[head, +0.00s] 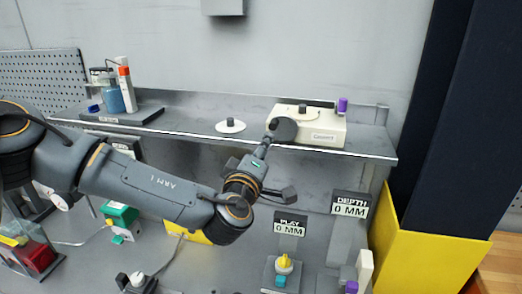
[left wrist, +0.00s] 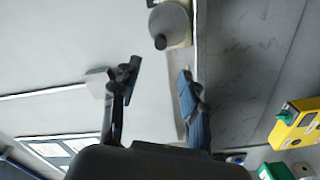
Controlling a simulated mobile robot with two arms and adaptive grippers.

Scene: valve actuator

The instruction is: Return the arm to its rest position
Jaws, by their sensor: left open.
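My left arm comes in from the left in the head view and reaches across in front of the shelf. My left gripper (head: 282,160) is at its end, just below the cream box. In the left wrist view its two fingers (left wrist: 158,82) stand apart with nothing between them. My right gripper is in neither view.
The shelf (head: 190,122) holds a white disc (head: 230,127), a cream box (head: 310,125), a purple-capped item (head: 342,104) and bottles (head: 115,95). A yellow block (head: 430,255) stands right.

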